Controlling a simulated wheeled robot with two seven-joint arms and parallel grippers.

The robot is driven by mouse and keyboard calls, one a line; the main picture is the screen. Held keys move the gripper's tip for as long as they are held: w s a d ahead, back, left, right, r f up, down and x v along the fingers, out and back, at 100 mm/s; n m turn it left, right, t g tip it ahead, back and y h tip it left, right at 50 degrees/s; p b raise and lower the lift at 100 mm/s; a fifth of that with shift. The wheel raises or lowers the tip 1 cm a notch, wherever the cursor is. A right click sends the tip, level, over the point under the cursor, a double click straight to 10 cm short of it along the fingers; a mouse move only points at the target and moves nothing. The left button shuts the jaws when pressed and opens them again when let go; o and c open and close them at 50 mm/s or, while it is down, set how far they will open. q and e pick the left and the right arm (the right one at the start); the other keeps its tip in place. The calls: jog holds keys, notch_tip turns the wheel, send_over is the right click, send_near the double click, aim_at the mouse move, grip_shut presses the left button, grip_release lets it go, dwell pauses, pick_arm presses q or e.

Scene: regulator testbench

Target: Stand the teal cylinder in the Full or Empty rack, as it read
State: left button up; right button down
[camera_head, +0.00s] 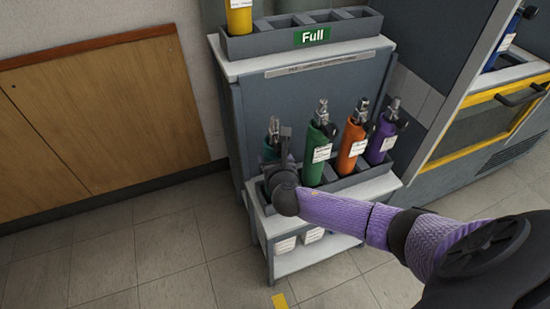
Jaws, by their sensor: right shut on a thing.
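The teal cylinder (270,150) is upright at the left end of the lower rack (345,183), beside a green cylinder (313,157). My right gripper (283,143) is shut on it from the front, and the gripper and wrist hide its lower part. I cannot tell whether its base rests in the rack's slot. The Full rack (272,46) is on the upper shelf with a green "Full" sign; it holds a yellow cylinder (239,18) at its left end and has empty slots to the right. No label shows on the lower rack. My left gripper is not in view.
An orange cylinder (352,144) and a purple cylinder (382,137) stand in the lower rack to the right of the green one. A yellow-framed cabinet (490,125) stands at the right, with a blue cylinder (503,45) above. The floor at the left is clear.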

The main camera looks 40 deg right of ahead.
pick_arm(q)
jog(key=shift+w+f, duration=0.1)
pick_arm(e)
jog(key=shift+f, duration=0.1)
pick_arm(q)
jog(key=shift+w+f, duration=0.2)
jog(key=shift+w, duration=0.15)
pick_arm(e)
jog(key=shift+f, duration=0.2)
pick_arm(q)
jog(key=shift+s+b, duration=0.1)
jog(key=shift+b, duration=0.2)
pick_arm(e)
jog(key=shift+f, duration=0.15)
jog(key=shift+c, duration=0.6)
grip_release()
jog(key=shift+o, duration=0.6)
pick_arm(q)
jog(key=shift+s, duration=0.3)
